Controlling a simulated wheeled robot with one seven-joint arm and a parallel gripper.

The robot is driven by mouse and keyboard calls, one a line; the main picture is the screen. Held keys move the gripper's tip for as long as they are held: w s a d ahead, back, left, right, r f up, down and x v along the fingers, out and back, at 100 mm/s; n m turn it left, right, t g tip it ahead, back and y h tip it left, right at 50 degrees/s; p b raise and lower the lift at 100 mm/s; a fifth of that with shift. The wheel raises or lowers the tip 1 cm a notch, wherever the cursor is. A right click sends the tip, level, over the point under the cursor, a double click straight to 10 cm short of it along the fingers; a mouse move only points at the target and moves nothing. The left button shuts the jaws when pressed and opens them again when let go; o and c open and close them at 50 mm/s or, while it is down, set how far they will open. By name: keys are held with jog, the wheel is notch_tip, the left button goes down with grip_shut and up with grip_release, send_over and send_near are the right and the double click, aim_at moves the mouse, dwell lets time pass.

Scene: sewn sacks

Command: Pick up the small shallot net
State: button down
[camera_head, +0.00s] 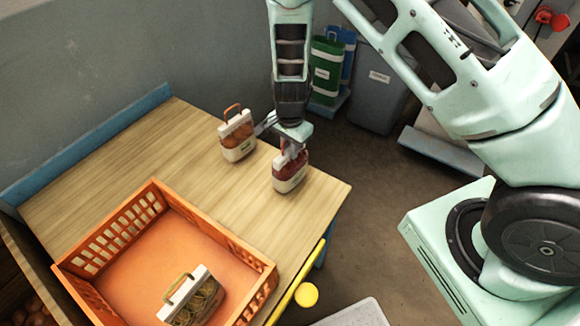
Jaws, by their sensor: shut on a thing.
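A small net sack with dark red contents and a pale band (289,179), which looks like the shallot net, is at the right end of the wooden table. My gripper (291,153) is above it, pointing down, and is shut on its top. The fingertips are small and partly hidden against the sack's top. I cannot tell whether the sack still touches the table.
A second sack with an orange handle (238,140) stands close by on the left. An orange crate (205,232) at the table's front holds a sack with a green handle (190,302). The wooden table (150,150) is clear at the back left. Green and blue sacks (326,70) and a grey bin (378,92) stand beyond the table.

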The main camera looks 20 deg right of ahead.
jog(key=shift+s+f, duration=0.2)
jog(key=shift+f, duration=0.05)
jog(key=r+b, duration=0.2)
jog(key=r, duration=0.8)
jog(key=shift+w+r, duration=0.2)
dwell(0.3)
